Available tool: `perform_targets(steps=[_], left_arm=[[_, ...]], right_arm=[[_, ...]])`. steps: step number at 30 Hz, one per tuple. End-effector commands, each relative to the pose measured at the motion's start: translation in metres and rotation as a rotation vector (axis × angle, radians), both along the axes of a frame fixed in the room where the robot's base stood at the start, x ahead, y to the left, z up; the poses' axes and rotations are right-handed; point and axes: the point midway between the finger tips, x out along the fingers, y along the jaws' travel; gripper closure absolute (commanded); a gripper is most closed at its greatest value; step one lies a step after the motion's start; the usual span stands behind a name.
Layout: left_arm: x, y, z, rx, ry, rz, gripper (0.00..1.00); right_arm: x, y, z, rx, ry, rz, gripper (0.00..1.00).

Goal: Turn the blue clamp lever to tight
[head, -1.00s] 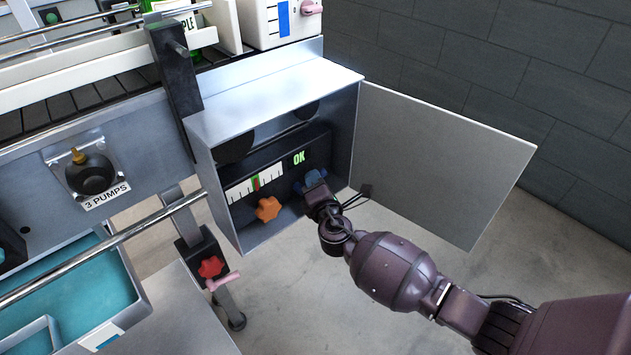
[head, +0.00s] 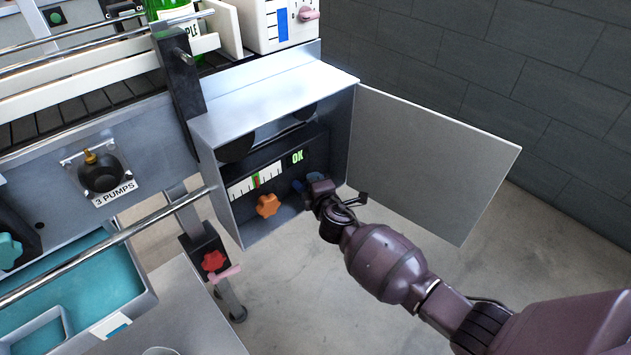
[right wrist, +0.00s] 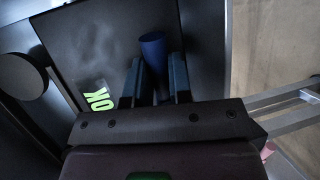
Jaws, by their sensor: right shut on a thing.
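The blue clamp lever (head: 298,186) is inside the open metal cabinet, at the right end of the dark panel and below the green OK display (head: 297,157). My right gripper (head: 317,188) reaches in at the cabinet's right side and hides part of the lever. In the right wrist view the blue lever (right wrist: 153,46) shows as a rounded bar between the two fingers of my right gripper (right wrist: 154,72), which is shut on it. My left gripper is not in view.
An orange star knob (head: 267,205) sits left of the lever, below a scale (head: 257,181) with a green and red marker. A red knob (head: 214,261) is lower left, outside the cabinet.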

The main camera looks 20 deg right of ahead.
Motion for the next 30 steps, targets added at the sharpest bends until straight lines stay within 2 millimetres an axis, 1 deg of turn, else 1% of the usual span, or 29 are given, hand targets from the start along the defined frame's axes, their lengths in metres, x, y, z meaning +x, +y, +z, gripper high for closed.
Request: perform_targets(steps=[5,6,10,11,19,22,26,30], left_arm=[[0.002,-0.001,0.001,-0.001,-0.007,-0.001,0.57],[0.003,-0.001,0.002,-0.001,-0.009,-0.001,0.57],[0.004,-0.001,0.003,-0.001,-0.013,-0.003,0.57],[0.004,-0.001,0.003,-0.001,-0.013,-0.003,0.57],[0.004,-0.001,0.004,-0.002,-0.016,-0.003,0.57],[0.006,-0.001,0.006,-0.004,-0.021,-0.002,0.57],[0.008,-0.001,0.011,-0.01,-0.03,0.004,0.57],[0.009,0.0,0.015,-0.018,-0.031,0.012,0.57]], right_arm=[[0.0,0.001,0.0,0.005,0.0,0.002,1.0],[0.0,0.001,0.0,0.005,0.0,0.002,0.77],[0.0,0.001,0.0,0.003,0.0,0.001,0.57],[0.0,0.001,0.0,0.003,0.0,0.001,0.55],[-0.001,0.001,0.0,0.001,-0.001,0.001,0.55],[-0.004,0.001,0.002,0.001,-0.001,0.001,0.55],[-0.017,0.002,0.007,0.001,-0.004,0.001,0.55],[-0.037,0.003,0.013,0.003,-0.005,0.002,0.55]])
